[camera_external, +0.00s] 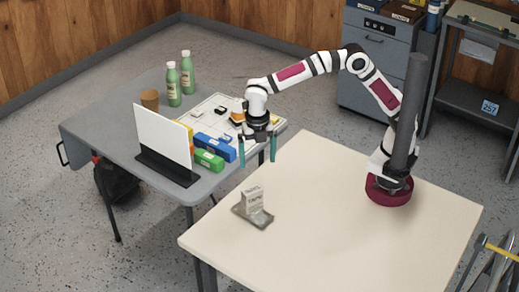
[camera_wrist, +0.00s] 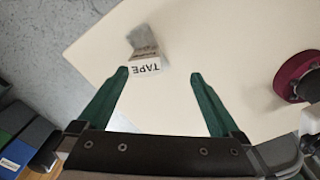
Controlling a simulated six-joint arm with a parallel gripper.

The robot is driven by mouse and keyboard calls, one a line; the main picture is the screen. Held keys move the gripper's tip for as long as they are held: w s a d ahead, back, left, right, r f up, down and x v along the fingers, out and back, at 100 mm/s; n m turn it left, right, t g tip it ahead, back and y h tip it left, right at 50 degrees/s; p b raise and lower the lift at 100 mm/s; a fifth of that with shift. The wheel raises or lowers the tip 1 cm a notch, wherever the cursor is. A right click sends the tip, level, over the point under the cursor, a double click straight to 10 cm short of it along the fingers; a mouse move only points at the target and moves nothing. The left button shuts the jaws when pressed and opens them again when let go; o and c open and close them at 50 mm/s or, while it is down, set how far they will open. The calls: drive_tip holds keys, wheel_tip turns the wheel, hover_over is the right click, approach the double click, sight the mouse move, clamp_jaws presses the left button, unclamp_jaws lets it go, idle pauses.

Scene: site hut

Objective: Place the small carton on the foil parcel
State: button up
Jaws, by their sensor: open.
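The small carton (camera_external: 253,197), white with grey print, stands upright on the pale table and appears to rest on the foil parcel (camera_external: 262,218). The flat grey parcel shows around the carton's foot. In the wrist view the carton (camera_wrist: 146,67) shows a white face marked TAPE, with the grey foil parcel (camera_wrist: 141,37) beyond it. My gripper (camera_external: 257,163) is open and empty, pointing down above and behind the carton in the external view. In the wrist view its green fingertips (camera_wrist: 160,73) are spread either side of the carton's image, apart from it.
The pale table (camera_external: 330,230) is otherwise clear. A grey table (camera_external: 90,130) behind holds a white panel (camera_external: 162,137), green bottles (camera_external: 187,75), a brown cup (camera_external: 150,99), and blue (camera_external: 215,147) and green boxes (camera_external: 209,160).

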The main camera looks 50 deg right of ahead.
drive_tip(key=s+d+r+m, duration=0.1)
drive_tip(key=d+r+m, duration=0.2)
drive_tip(key=d+m, duration=0.5)
drive_tip(key=s+d+r+m, duration=0.25)
drive_tip(key=d+m, duration=0.35)
drive_tip(key=d, duration=0.3)
drive_tip(key=s+d+f+m+y, duration=0.1)
drive_tip(key=s+d+f+m, duration=0.1)
drive_tip(key=s+d+m, duration=1.1)
drive_tip(key=s+m, duration=0.2)
drive_tip(key=m, duration=0.5)
drive_tip(key=shift+s+f+y, duration=0.15)
drive_tip(key=shift+f+y, duration=0.15)
